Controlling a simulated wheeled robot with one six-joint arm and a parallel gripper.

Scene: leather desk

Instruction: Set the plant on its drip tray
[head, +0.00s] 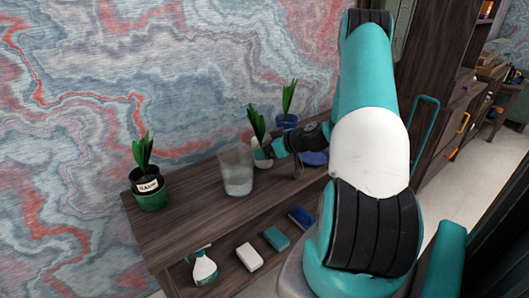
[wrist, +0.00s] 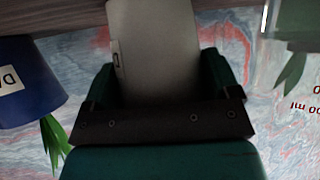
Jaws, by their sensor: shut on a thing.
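My gripper (head: 268,153) is shut on a pale pot (head: 263,163) with a leafy green plant (head: 257,124). In the wrist view the pale pot (wrist: 155,45) sits between the jaws (wrist: 158,88), and its plant is hidden there. I cannot tell whether the pot touches the desk. A blue, low dish (head: 314,158), perhaps a drip tray, lies to the right of the held pot, partly hidden by my arm.
A clear glass vessel (head: 237,171) stands just left of the held pot. A green potted plant (head: 149,187) is at the left end; a blue potted plant (head: 287,121) stands behind. A spray bottle (head: 203,267) and several blocks sit on the lower shelf.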

